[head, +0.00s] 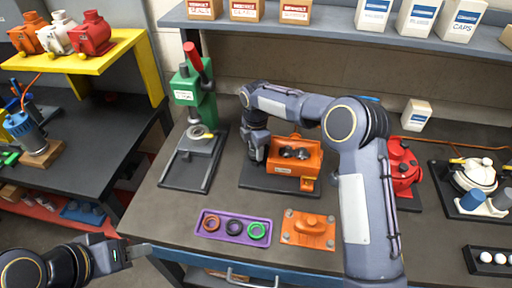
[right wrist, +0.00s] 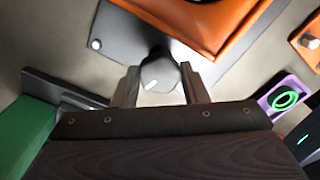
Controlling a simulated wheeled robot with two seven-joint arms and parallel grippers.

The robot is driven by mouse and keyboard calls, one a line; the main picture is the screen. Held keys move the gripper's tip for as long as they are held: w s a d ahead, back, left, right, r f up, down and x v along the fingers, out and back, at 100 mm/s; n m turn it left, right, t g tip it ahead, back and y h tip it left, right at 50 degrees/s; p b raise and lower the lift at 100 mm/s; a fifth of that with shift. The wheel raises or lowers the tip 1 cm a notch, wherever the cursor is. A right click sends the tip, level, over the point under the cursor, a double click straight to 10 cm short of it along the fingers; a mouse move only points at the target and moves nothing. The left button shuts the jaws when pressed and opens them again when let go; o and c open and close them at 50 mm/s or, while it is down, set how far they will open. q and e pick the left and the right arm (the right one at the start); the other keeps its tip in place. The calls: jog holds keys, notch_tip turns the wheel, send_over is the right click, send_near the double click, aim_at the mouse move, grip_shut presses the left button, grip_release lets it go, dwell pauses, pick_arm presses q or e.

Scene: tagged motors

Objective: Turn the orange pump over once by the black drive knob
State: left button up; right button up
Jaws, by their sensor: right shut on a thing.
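The orange pump (head: 284,171) sits on a dark base plate (head: 258,182) on the bench, its top open with dark round parts inside. In the right wrist view its orange housing (right wrist: 200,22) is at the top. The black drive knob (right wrist: 158,76), round with a white mark, is between the fingers of my right gripper (right wrist: 158,88), which is shut on it. In the head view my right gripper (head: 257,160) is at the pump's left side and hides the knob. My left gripper (head: 138,251) is at lower left, away from the pump; its finger gap is not clear.
A green press (head: 190,95) stands left of the pump. A purple tray (head: 206,232) with three rings and an orange cover plate (head: 311,224) lie in front.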

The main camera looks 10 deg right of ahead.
aim_at(255, 151)
jog(key=n, duration=0.5)
jog(key=shift+w+r+n+p, duration=0.1)
jog(key=shift+r+n+p, duration=0.05)
jog(key=shift+n+p, duration=0.2)
jog(key=n, duration=0.5)
jog(key=shift+p, duration=0.4)
jog(key=n, duration=0.5)
jog(key=shift+a+n+p, duration=0.1)
jog(key=shift+n+p, duration=0.6)
jog(key=shift+n, duration=1.85)
jog(key=o, duration=1)
notch_tip(255, 151, up, 8)
jog(key=shift+f, duration=0.2)
